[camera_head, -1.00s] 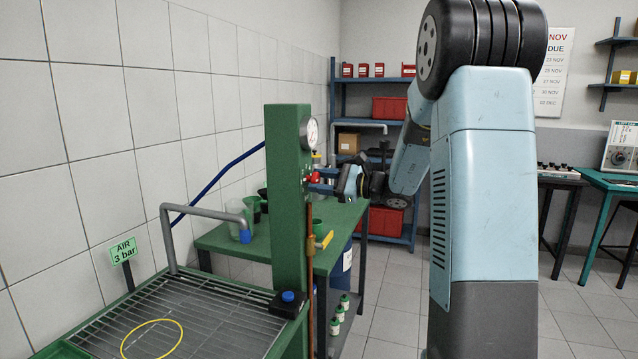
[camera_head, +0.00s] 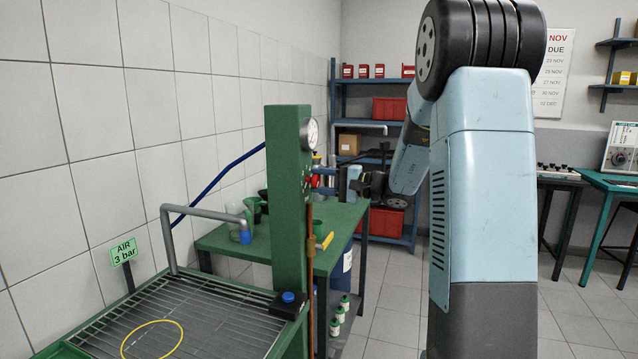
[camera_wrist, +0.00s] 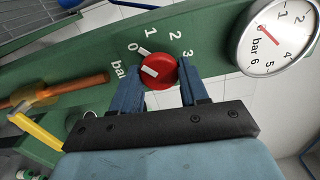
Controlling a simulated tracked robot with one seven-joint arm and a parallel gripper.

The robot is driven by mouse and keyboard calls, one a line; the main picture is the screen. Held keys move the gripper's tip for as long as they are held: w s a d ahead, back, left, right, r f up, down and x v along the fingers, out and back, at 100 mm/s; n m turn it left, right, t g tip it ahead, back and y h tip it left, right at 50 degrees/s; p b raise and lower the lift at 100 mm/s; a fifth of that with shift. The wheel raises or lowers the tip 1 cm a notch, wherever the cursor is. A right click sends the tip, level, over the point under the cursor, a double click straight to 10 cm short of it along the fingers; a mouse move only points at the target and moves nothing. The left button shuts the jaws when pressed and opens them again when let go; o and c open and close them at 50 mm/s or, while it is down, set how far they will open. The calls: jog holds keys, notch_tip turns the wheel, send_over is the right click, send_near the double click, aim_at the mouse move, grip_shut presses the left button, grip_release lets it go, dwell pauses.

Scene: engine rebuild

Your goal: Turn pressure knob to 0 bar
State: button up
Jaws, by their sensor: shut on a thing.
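The red pressure knob (camera_wrist: 158,71) sits on the green panel (camera_wrist: 90,62) in the wrist view, beside printed numbers 0 to 3 and the word bar. A white bar shows on the knob's face, and a white mark stands at its upper left rim, between 0 and 1. My gripper (camera_wrist: 161,74) is shut on the knob, one blue finger on each side. In the head view my gripper (camera_head: 324,181) reaches the green post (camera_head: 289,215) from the right; the knob is mostly hidden there.
A round gauge in bar (camera_wrist: 276,36) is right of the knob; its reading is unclear. A copper pipe and yellow-handled valve (camera_head: 324,240) are below the knob. A green bench (camera_head: 345,217) stands behind the post. A grated tray (camera_head: 190,318) is in front.

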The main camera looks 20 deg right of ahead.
jog(key=shift+d+f+n, duration=0.1)
jog(key=shift+f+n, duration=0.15)
jog(key=shift+n, duration=0.25)
jog(key=o, duration=1)
jog(key=shift+r, duration=0.1)
jog(key=shift+o, duration=0.2)
jog(key=v, duration=1.3)
jog(key=shift+s+d, duration=0.3)
jog(key=shift+a, duration=0.1)
jog(key=s+a+f+n+g+h, duration=0.1)
jog(key=s+a+n+g+h, duration=0.55)
jog(key=s+a, duration=0.85)
jog(key=s+d+f+t+h, duration=0.1)
jog(key=s+d+h, duration=0.1)
jog(key=s+h, duration=0.6)
jog(key=s, duration=0.5)
jog(key=shift+s+d+n, duration=0.35)
